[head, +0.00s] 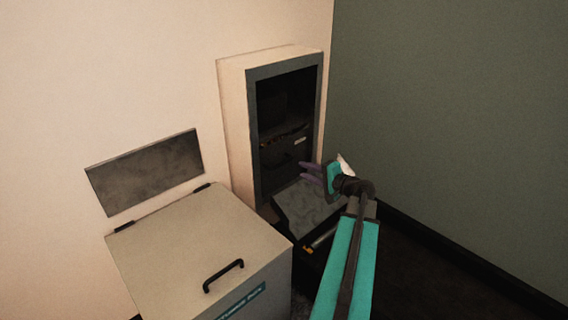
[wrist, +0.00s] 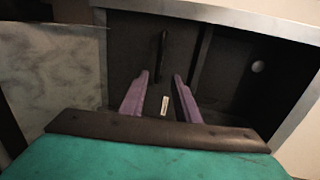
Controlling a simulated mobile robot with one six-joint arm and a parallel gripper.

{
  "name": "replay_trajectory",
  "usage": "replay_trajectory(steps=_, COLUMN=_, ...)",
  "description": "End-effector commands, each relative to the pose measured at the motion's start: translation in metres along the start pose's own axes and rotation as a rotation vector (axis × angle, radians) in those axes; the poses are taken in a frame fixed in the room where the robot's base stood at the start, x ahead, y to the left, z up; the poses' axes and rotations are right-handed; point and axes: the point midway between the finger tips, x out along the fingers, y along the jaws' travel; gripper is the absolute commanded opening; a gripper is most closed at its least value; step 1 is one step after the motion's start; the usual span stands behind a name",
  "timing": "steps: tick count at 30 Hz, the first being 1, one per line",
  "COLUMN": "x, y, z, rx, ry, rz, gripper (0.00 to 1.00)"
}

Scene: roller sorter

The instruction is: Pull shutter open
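A tall cabinet (head: 233,130) with a grey-framed opening stands against the wall. Inside it is a dark panel with a small white label (head: 300,140), likely the shutter. The wrist view shows this dark panel (wrist: 130,60), its label (wrist: 165,105) and a thin black bar handle (wrist: 162,55). My gripper (head: 304,171) is in front of the opening, at its lower right. In the wrist view my gripper (wrist: 161,77) has its two purple fingers apart with nothing between them. The handle appears beyond the fingertips, roughly in line with the gap; contact cannot be told.
A grey mottled flap (head: 308,207) slopes out below the opening, and also shows in the wrist view (wrist: 65,65). A beige bin (head: 190,240) with a black lid handle (head: 223,275) stands at left. A grey plate (head: 145,170) is on the wall. The green wall (head: 450,110) is at right.

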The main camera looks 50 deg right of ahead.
Motion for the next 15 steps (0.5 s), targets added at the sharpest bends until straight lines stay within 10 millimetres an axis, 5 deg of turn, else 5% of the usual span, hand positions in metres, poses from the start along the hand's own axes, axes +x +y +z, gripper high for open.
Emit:
replay_trajectory(steps=8, x=-0.008, y=0.002, z=-0.011, rx=0.004, ry=0.018, rz=0.001, gripper=0.29)
replay_trajectory(steps=15, x=0.004, y=0.003, z=-0.016, rx=0.005, ry=0.022, rz=0.001, gripper=0.29)
